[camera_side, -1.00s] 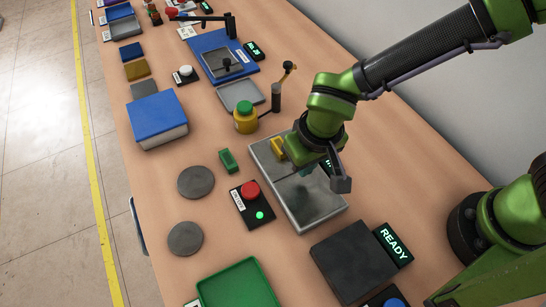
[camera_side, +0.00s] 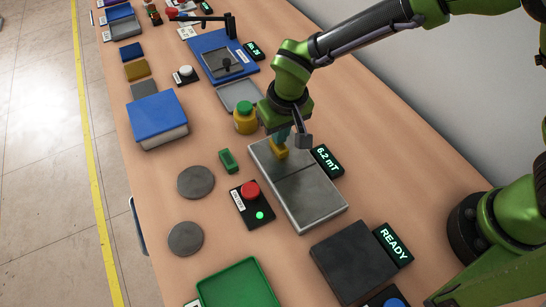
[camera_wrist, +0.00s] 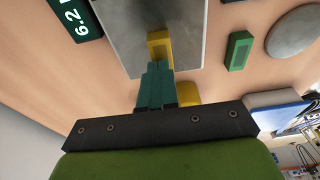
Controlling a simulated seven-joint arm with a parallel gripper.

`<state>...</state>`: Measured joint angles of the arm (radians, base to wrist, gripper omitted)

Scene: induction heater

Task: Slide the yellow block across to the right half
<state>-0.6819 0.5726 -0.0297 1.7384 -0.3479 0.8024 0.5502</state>
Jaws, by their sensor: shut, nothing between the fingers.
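The yellow block (camera_side: 279,151) sits on the far half of the grey metal plate (camera_side: 318,190), which a dark seam divides in two. My gripper (camera_side: 280,136) is shut and empty, its teal fingertips low at the block's far side. In the wrist view the yellow block (camera_wrist: 159,45) shows just beyond the shut fingers (camera_wrist: 156,75). I cannot tell whether they touch it. A display (camera_side: 327,160) beside the plate reads 6.2 mT.
A green block (camera_side: 228,161) and a red button box (camera_side: 251,202) lie left of the plate. A dark slab (camera_side: 353,262) is nearer the camera. The plate's near half is clear.

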